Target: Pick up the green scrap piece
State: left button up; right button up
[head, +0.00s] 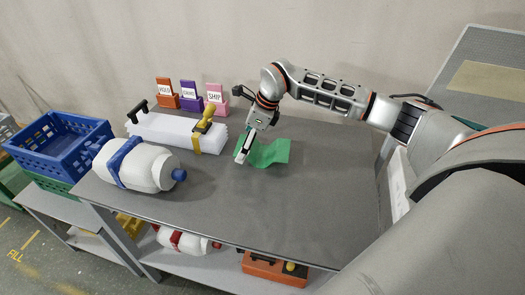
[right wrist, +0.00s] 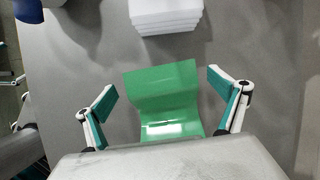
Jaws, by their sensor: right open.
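The green scrap piece (head: 270,153) lies on the grey table (head: 310,190). My right gripper (head: 243,158) is above the scrap's left part in the head view. In the right wrist view the right gripper (right wrist: 168,90) is open, and neither finger visibly touches the scrap. My left gripper is not in view.
A white stack (head: 165,133) with a yellow-handled stamp (head: 207,120) lies left of the scrap. A white bottle (head: 140,165) with blue parts lies at the left edge, near a blue crate (head: 60,143). Orange, purple and pink card holders (head: 190,95) stand behind. The table front is clear.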

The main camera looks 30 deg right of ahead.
jog(key=shift+w+a+f, duration=0.1)
jog(key=shift+a+f, duration=0.05)
jog(key=shift+f, duration=0.2)
jog(key=c, duration=1.2)
jog(key=shift+r, duration=0.15)
notch_tip(320, 180, up, 20)
jog(key=p, duration=0.1)
jog(key=shift+p, duration=0.3)
